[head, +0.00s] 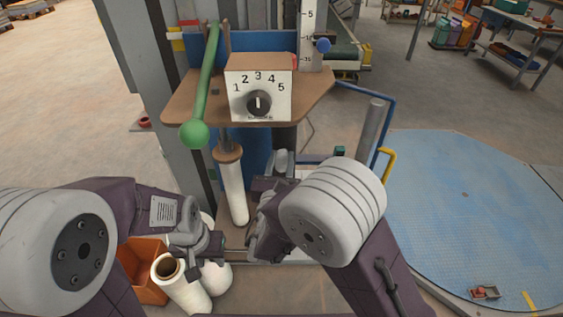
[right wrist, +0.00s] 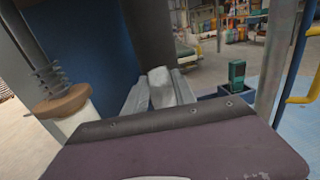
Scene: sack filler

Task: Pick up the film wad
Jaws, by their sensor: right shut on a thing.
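The film wad (right wrist: 160,88) is a pale grey-white lump at the middle of the right wrist view. In the head view it shows as a small pale patch (head: 283,157) beyond my right forearm. My right gripper (head: 279,170) is shut on it, beside the blue panel and right of the upright film roll. My arm hides most of the right fingers. My left gripper (head: 205,262) is low at the left, close to a loose white roll (head: 183,285). Its jaw opening is not clear.
An upright film roll (head: 233,190) stands under the brown shelf (head: 180,105), which carries a dial box (head: 258,92) and a green lever (head: 206,85). An orange bin (head: 146,275) is at lower left. A blue round platform (head: 460,205) lies right, behind blue and yellow rails.

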